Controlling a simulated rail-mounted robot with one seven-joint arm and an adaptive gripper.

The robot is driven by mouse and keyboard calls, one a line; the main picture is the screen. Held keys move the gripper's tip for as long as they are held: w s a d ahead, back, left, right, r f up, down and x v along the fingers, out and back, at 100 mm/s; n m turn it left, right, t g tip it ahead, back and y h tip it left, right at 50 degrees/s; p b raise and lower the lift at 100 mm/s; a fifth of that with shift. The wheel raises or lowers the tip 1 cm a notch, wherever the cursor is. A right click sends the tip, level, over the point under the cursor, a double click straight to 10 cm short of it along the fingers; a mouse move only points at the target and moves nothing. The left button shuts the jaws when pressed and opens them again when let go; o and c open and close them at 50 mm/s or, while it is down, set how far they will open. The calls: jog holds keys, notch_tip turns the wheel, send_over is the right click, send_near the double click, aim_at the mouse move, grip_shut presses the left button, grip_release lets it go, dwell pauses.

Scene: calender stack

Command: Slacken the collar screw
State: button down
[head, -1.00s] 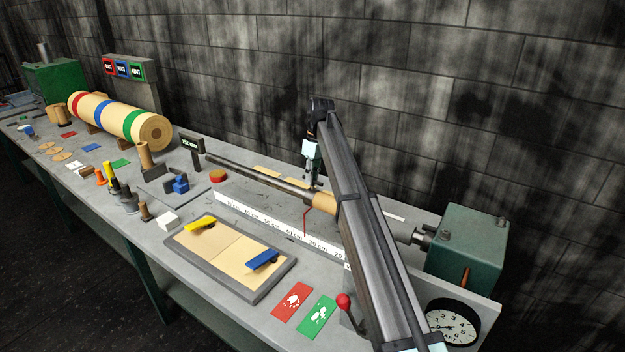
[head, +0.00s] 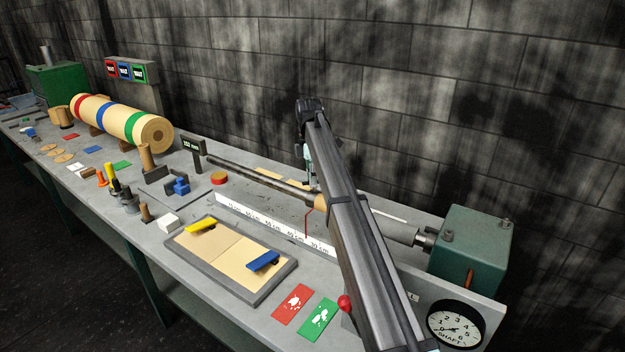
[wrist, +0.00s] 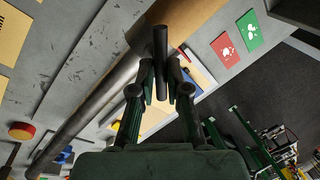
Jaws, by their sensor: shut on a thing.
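In the wrist view my gripper (wrist: 160,72) is shut on a dark round rod (wrist: 161,50), with one finger on each side of it. I cannot tell whether this rod is the collar screw itself or a tool. Behind it is the tan collar (wrist: 190,14) around the grey shaft (wrist: 95,100). In the head view the collar (head: 320,202) shows only as a sliver beside my arm, with a thin red pointer (head: 306,224) hanging below it. My arm hides the fingertips and any screw in that view.
A white scale (head: 265,222) runs along the bench in front of the shaft. A green block (head: 470,250) stands at the shaft's right end, above a dial (head: 456,325). A tray (head: 230,260) with yellow and blue pieces and red and green cards (head: 292,303) lie in front.

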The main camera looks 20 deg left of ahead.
jog(key=n, duration=0.4)
jog(key=n+t, duration=0.1)
jog(key=n, duration=0.1)
jog(key=shift+s+h+p, duration=0.3)
jog(key=shift+s+p, duration=0.05)
jog(key=shift+p, duration=0.05)
jog(key=n, duration=0.2)
jog(key=n+p, duration=0.1)
jog(key=n, duration=0.1)
jog(key=n+t, duration=0.1)
jog(key=shift+s+d+n+p, duration=0.1)
jog(key=shift+d+n+p, duration=0.15)
jog(key=shift+n+p, duration=0.15)
jog(key=shift+r+n+p, duration=0.2)
jog(key=shift+n+p, duration=0.6)
jog(key=shift+p, duration=0.2)
jog(key=n+p, duration=0.1)
jog(key=p, duration=0.2)
jog(key=shift+d+n+t, duration=0.1)
jog(key=shift+n+t, duration=0.2)
jog(key=shift+n+p, duration=0.3)
jog(key=shift+p, duration=0.7)
jog(key=shift+f+p, duration=0.3)
jog(key=shift+p, duration=0.2)
jog(key=c, duration=1.2)
grip_release()
jog(key=shift+o, duration=0.2)
